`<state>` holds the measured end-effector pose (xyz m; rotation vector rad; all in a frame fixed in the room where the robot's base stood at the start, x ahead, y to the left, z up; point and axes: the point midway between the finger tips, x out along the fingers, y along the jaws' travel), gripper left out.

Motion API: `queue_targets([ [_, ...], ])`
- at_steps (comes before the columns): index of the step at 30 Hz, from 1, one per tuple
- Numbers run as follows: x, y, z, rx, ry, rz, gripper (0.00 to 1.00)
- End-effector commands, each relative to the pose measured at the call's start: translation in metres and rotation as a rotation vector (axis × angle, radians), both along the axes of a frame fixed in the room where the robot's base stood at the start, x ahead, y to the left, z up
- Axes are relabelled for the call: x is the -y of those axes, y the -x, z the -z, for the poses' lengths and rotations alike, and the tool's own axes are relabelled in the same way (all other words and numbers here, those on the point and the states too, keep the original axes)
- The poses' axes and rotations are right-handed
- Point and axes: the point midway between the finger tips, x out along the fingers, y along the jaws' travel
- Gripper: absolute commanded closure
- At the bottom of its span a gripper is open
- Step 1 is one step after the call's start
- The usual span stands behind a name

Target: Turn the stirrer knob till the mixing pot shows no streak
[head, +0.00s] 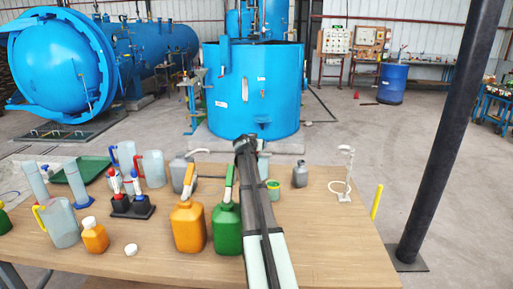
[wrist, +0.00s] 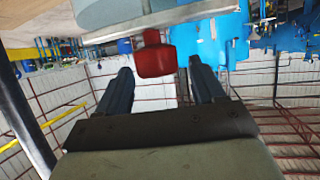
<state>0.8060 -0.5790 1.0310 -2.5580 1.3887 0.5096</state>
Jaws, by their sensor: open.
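In the wrist view, a red block-like knob (wrist: 155,57), which looks like the stirrer knob, sits under a pale plate edge (wrist: 112,36). A grey rounded body, perhaps the mixing pot (wrist: 120,10), is above that plate and cut off by the frame. My gripper (wrist: 160,68) is open, one finger on each side of the red knob in the picture, with gaps showing on both sides. In the head view my gripper (head: 243,142) is over the table's back part, and my arm hides what is behind it. No streak can be made out.
The wooden table (head: 330,250) holds an orange bottle (head: 188,228) and a green bottle (head: 227,232) left of my arm. Jugs, cylinders and a black bottle rack (head: 131,207) crowd the left. A white stand (head: 343,178) is at the right; the front right is clear.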

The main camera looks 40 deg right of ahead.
Motion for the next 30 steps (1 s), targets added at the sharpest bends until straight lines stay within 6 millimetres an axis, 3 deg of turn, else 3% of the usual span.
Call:
queue_targets([
  [9, 0.0, -0.001, -0.053, 0.001, 0.0, 0.0, 0.32],
  [15, 0.0, -0.001, -0.077, 0.002, 0.0, -0.001, 0.32],
  [30, 0.0, 0.0, -0.086, 0.0, -0.001, 0.0, 0.32],
])
